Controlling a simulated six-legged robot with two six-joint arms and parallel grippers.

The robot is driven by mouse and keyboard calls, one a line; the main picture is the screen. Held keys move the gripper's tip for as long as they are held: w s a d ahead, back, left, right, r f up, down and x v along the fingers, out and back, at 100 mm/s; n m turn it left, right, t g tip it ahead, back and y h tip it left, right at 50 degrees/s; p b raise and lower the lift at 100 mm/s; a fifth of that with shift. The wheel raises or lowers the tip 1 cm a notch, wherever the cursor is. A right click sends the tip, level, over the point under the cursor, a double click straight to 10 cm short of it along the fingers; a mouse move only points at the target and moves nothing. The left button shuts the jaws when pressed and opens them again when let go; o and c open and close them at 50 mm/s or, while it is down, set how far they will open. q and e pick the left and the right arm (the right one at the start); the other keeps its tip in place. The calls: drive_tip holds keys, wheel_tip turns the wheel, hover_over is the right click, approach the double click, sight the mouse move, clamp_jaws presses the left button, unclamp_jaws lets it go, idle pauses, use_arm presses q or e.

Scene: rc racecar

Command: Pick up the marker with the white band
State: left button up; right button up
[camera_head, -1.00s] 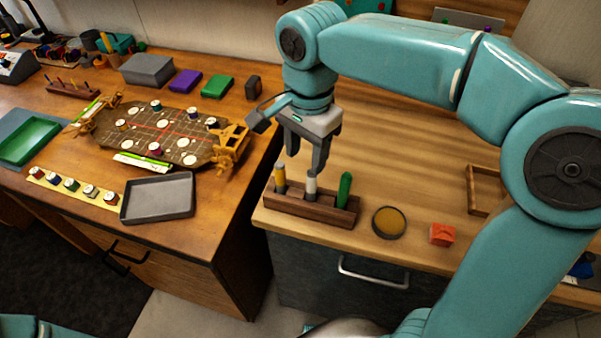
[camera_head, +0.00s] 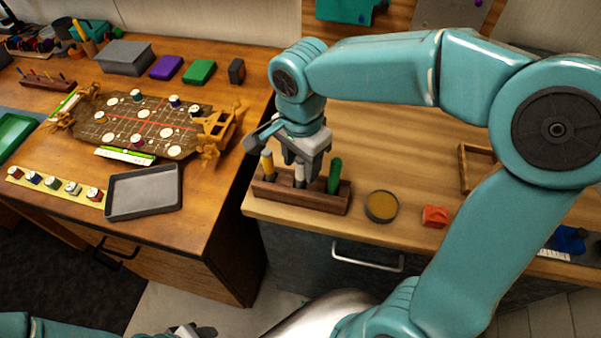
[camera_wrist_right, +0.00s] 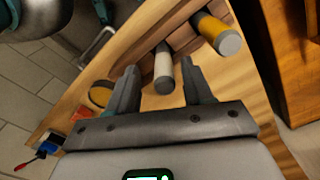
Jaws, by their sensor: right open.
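The marker with the white band (camera_head: 300,174) stands upright in the middle slot of a dark wooden holder (camera_head: 318,203). The yellow-banded marker (camera_head: 267,164) stands to the left and a green marker (camera_head: 334,175) to the right. A dark part at the bottom edge looks like my left gripper (camera_head: 190,331), mostly cut off.
A round dish (camera_head: 381,206) and a red block (camera_head: 435,216) lie right of the holder. A wooden tray (camera_head: 466,170) stands farther right. The left bench has a grey tray (camera_head: 112,207) and a game-like board (camera_head: 105,131).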

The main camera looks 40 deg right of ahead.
sight(301, 173)
drive_tip(key=f, duration=0.4)
drive_tip(key=shift+w+d+f, duration=0.1)
drive_tip(key=shift+w+d, duration=0.05)
drive_tip(key=shift+w, duration=0.1)
drive_tip(key=shift+f, duration=0.25)
clamp_jaws()
drive_tip(key=shift+r, duration=0.15)
wheel_tip(301, 173, up, 20)
drive_tip(key=p, duration=0.1)
drive_tip(key=shift+p, duration=0.35)
